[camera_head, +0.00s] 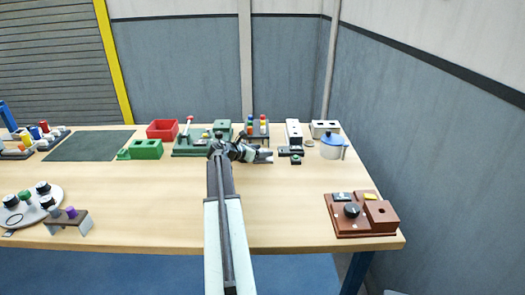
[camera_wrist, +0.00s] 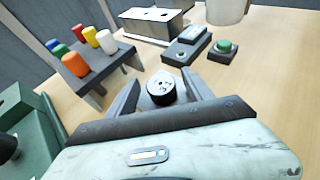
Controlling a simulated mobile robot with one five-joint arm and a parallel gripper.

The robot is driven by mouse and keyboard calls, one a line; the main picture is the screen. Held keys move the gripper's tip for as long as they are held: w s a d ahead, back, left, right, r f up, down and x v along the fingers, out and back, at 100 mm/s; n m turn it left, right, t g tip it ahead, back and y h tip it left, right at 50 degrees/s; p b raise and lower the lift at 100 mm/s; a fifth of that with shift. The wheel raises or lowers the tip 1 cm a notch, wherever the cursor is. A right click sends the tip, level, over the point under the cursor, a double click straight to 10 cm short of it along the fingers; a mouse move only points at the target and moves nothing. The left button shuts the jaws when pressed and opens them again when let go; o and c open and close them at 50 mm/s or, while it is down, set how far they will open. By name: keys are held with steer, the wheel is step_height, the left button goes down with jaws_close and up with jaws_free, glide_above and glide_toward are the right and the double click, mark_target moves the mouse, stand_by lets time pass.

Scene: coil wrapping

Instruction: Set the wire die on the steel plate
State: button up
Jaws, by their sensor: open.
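A small round black piece with a silvery top and dark holes, which looks like the wire die (camera_wrist: 162,88), stands on the wooden table in the wrist view. My gripper (camera_wrist: 163,90) is open, with one finger on each side of it. I cannot tell whether either finger touches it. In the head view my gripper (camera_head: 263,156) is low over the back of the table, and the die cannot be made out there. A small flat grey disc (camera_head: 310,143) lies at the back right. I cannot tell whether it is the steel plate.
A rack of coloured pegs (camera_wrist: 88,62) stands left of my gripper. A dark box (camera_wrist: 187,46), a green-button box (camera_wrist: 223,48) and a pale block with holes (camera_wrist: 152,22) stand beyond. A brown fixture (camera_head: 362,214) is at the front right. The table's middle is clear.

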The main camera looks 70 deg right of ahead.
steer(key=p+v, duration=0.4)
steer(key=v, duration=0.7)
steer(key=shift+a+r, duration=0.15)
